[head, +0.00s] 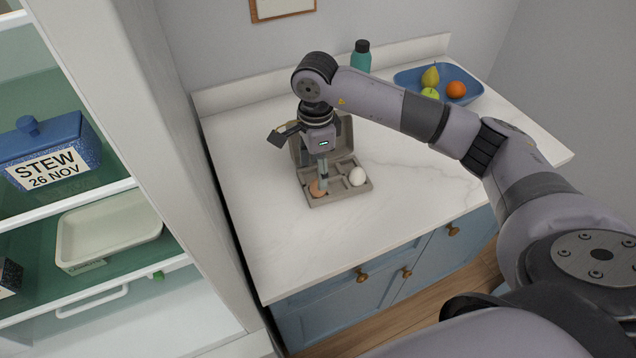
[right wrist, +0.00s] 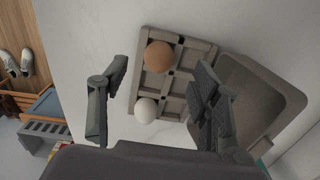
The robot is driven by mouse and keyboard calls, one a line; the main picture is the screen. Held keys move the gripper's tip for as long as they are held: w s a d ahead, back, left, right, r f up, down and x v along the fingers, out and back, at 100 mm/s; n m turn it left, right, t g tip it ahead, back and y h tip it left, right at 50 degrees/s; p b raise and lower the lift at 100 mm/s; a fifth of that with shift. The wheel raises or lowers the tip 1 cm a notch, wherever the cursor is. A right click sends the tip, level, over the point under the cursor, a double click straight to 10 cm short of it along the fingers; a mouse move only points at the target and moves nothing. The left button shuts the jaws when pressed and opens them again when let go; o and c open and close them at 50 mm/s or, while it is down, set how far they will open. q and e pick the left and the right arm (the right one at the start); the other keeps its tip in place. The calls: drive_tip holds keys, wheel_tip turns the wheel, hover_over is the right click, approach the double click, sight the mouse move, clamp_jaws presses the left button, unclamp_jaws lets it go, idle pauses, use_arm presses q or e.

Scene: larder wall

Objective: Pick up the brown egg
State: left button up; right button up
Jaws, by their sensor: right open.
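The brown egg (head: 317,188) sits in the front left compartment of an open grey egg carton (head: 345,193) on the white counter. It also shows in the right wrist view (right wrist: 160,55), where the carton's other compartments look empty except for one white egg (right wrist: 146,110). My right gripper (head: 322,182) is directly above the carton and partly hides the brown egg in the head view. In the right wrist view its two fingers (right wrist: 163,85) are wide apart, with the eggs showing between them and nothing held. My left gripper is not in view.
The carton's raised lid (head: 347,138) stands behind its tray. A teal bottle (head: 361,57) and a blue tray (head: 473,92) with fruit are at the back of the counter. A shelf unit (head: 165,150) stands at the left. The counter's front is clear.

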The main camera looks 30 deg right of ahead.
drive_tip(key=shift+f+p, duration=0.35)
drive_tip(key=f, duration=0.1)
drive_tip(key=f+p, duration=0.1)
drive_tip(key=f, duration=0.1)
drive_tip(key=shift+d+f+p, duration=0.25)
drive_tip(key=shift+f+p, duration=0.05)
drive_tip(key=shift+p, duration=0.1)
drive_tip(key=shift+f, duration=0.4)
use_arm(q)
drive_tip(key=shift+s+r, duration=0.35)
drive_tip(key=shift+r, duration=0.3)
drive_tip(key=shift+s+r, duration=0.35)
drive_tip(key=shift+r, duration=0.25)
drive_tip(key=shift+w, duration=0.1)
use_arm(e)
drive_tip(key=c, duration=1.2)
